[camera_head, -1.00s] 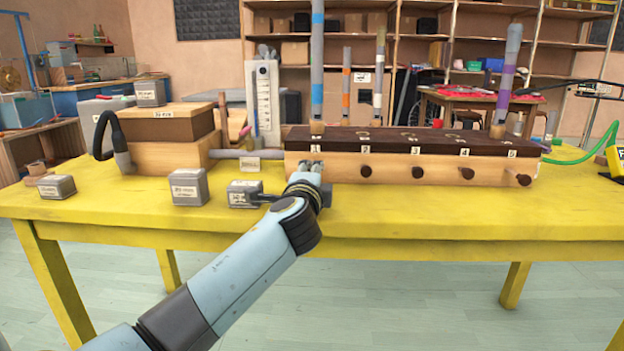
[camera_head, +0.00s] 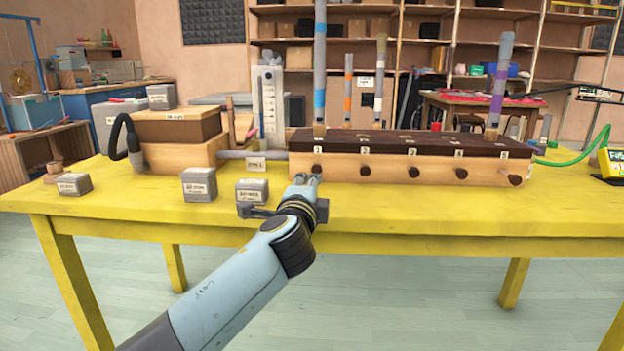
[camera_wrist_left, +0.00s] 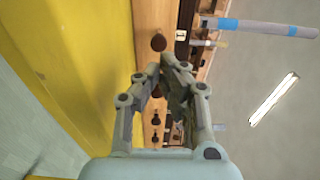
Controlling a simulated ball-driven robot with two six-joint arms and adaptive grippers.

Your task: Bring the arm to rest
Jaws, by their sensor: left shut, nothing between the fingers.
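My left arm (camera_head: 240,285) reaches in from the lower left in the head view. Its gripper (camera_head: 307,180) is shut and empty in front of the left end of the wooden chest (camera_head: 440,171), just below the dark knob at number 1 (camera_head: 316,168). I cannot tell from the head view how wide the gap to the knob is. In the left wrist view the fingers (camera_wrist_left: 170,66) come together at the tips, with a dark knob (camera_wrist_left: 158,42) beyond them and apart from them. My right gripper is not in view.
Grey labelled blocks (camera_head: 199,184) stand left of the gripper on the yellow table (camera_head: 400,205). Banded pipes (camera_head: 319,70) rise from or behind the chest. A wooden box (camera_head: 178,125) with a black hose stands at left. The table's front strip is clear at right.

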